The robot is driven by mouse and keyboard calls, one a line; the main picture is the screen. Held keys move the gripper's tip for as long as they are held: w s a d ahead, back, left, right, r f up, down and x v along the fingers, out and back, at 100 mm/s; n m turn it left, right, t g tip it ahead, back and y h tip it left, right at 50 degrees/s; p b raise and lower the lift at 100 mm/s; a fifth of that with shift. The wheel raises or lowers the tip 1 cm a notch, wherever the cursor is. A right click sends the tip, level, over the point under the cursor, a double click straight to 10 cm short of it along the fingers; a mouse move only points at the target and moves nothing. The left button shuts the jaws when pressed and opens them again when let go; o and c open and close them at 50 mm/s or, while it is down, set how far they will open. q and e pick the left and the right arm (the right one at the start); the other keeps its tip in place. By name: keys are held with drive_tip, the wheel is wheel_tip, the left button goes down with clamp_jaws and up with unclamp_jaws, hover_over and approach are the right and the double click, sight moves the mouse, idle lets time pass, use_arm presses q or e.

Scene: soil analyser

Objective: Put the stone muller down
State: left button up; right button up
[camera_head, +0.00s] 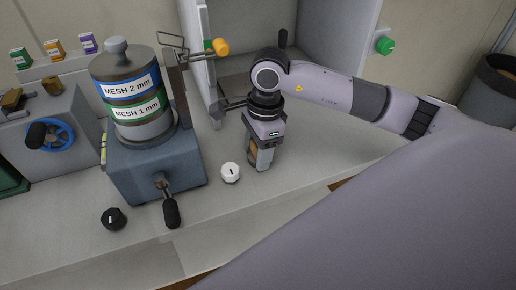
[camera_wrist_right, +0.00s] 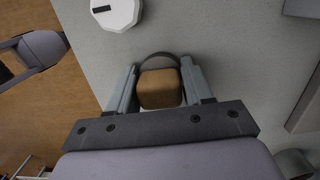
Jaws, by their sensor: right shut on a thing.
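The stone muller shows in the right wrist view as a brown block-shaped grip (camera_wrist_right: 160,88) with a grey rounded stone part (camera_wrist_right: 160,60) beyond it. My right gripper (camera_wrist_right: 158,92) is shut on the brown grip, one finger on each side. In the head view my right gripper (camera_head: 262,158) points down over the pale counter, just right of a white knob. Only a little of the muller's brown grip (camera_head: 255,149) shows there between the fingers. I cannot tell whether the stone touches the counter.
The white knob (camera_head: 230,172) also shows in the wrist view (camera_wrist_right: 116,12). A sieve stack (camera_head: 133,92) on a blue-grey shaker base (camera_head: 158,168) stands to the left. An open grey cabinet (camera_head: 335,40) stands behind. The counter (camera_head: 330,150) is clear to the right.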

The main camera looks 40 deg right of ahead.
drive_tip(key=shift+f, duration=0.2)
drive_tip(key=o, duration=0.9)
drive_tip(key=shift+o, duration=0.2)
drive_tip(key=shift+r, duration=0.15)
drive_tip(key=shift+r, duration=0.2)
drive_tip(key=r, duration=0.4)
drive_tip(key=d+r, duration=0.1)
drive_tip(key=r, duration=0.6)
drive_tip(key=shift+s+d+r+b, duration=0.15)
drive_tip(key=shift+r+b, duration=0.15)
drive_tip(key=shift+r, duration=0.05)
drive_tip(key=shift+s, duration=0.1)
